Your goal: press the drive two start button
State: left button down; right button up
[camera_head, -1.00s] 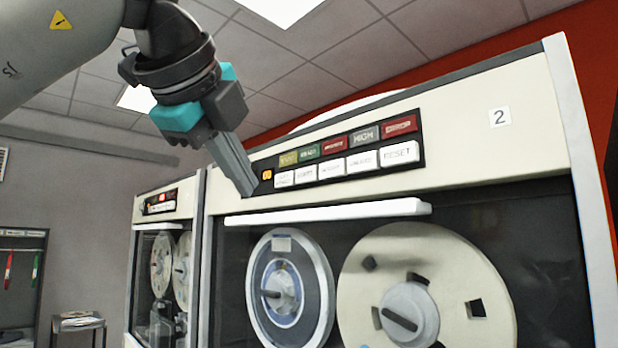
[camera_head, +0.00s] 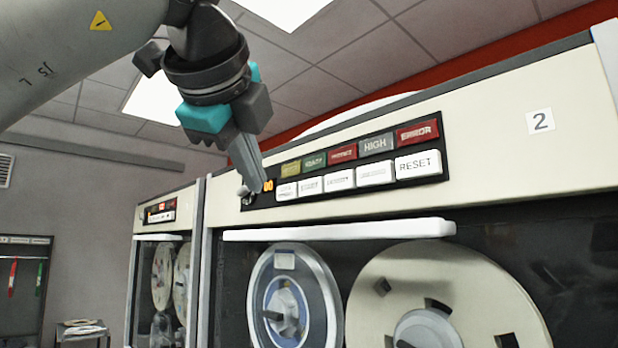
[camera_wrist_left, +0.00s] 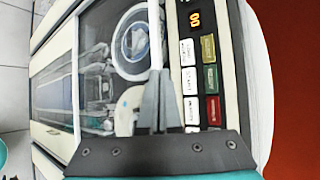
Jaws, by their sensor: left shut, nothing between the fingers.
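The tape drive marked 2 (camera_head: 541,122) has a black control panel (camera_head: 446,150) with a lower row of white buttons, the rightmost reading RESET (camera_head: 417,165). The second white button from the left (camera_head: 310,186) may be the start button, but its label is too blurred to read surely. My left gripper (camera_head: 258,190) is shut and empty, its tips in front of the panel's left end, near the orange display (camera_head: 268,186). I cannot tell whether they touch. In the left wrist view the gripper (camera_wrist_left: 156,75) points beside the white buttons (camera_wrist_left: 189,81). My right gripper is not in view.
Coloured indicators, such as the red ERROR one (camera_head: 417,132), sit above the white buttons. A white ledge (camera_head: 340,230) juts out below. Another tape drive (camera_head: 160,190) stands to the left.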

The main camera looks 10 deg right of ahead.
aim_at(312, 187)
pick_arm(q)
jog(key=shift+w+d+p, duration=0.55)
jog(key=shift+w+d, duration=0.35)
jog(key=shift+d, duration=0.3)
jog(key=shift+w+d+p, duration=0.55)
jog(key=shift+w+d, duration=0.3)
jog(key=shift+d, duration=0.35)
jog(key=shift+w+d, duration=0.2)
jog(key=shift+d, duration=0.15)
